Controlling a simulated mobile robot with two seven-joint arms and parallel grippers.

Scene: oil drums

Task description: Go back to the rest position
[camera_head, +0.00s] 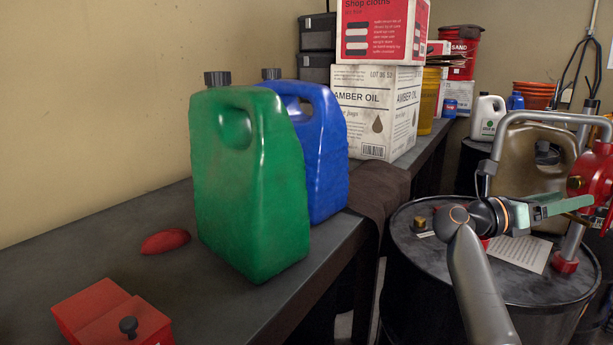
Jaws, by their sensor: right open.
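My right gripper (572,208) is open and held above the black drum (420,305). Its greenish fingers point right, toward the red pump part (588,172), and overlap the tan jug behind them in the picture. I cannot tell whether they touch anything. No held thing shows between the fingers. My left gripper is out of the picture.
A green jug (245,190) and a blue jug (325,150) stand upright on the dark bench (110,240). A red cloth (165,241) and a red box (110,315) lie nearby. A tan jug (520,165) and metal pipe (545,116) stand by my gripper.

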